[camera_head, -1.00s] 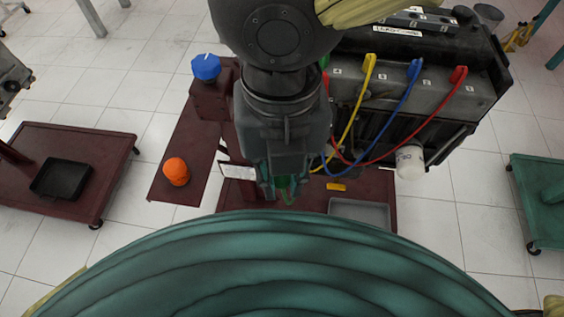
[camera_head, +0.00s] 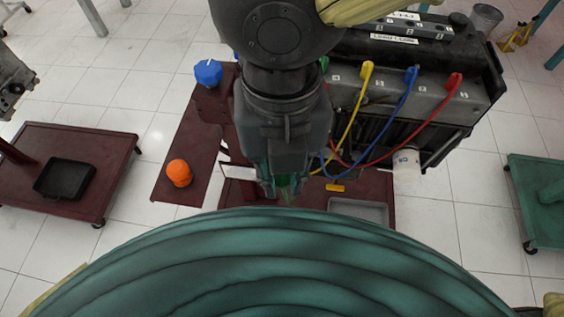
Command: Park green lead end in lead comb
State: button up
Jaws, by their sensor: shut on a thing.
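My gripper (camera_head: 284,190) points down at the picture's middle, just beyond my own teal body. It is shut on the green lead end (camera_head: 287,186), which shows only as a bit of green between the fingers. Another green piece (camera_head: 324,64) shows at the left end of the engine (camera_head: 425,98), mostly behind my arm. Yellow (camera_head: 367,70), blue (camera_head: 411,75) and red (camera_head: 455,82) lead ends stand along the engine top, their leads hanging down its near side. A labelled bar (camera_head: 411,24) lies at the engine's back; I cannot tell whether it is the lead comb.
A dark red stand carries a blue knob (camera_head: 208,73) and an orange knob (camera_head: 179,173) left of my gripper. A grey tray (camera_head: 358,211) lies below the engine, near a white canister (camera_head: 406,163). A dark red cart (camera_head: 95,150) stands left, a green cart (camera_head: 545,190) right.

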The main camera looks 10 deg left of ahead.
jog(key=shift+r+p, duration=6.1)
jog(key=shift+w+d+p, duration=0.95)
jog(key=shift+w+d, duration=0.5)
jog(key=shift+w, duration=5.25)
jog(key=shift+w+d+p, duration=1)
jog(key=shift+w+d, duration=0.5)
jog(key=shift+w, duration=5.2)
jog(key=shift+w+d+p, duration=0.95)
jog(key=shift+w+d, duration=0.5)
jog(key=shift+w, duration=5.25)
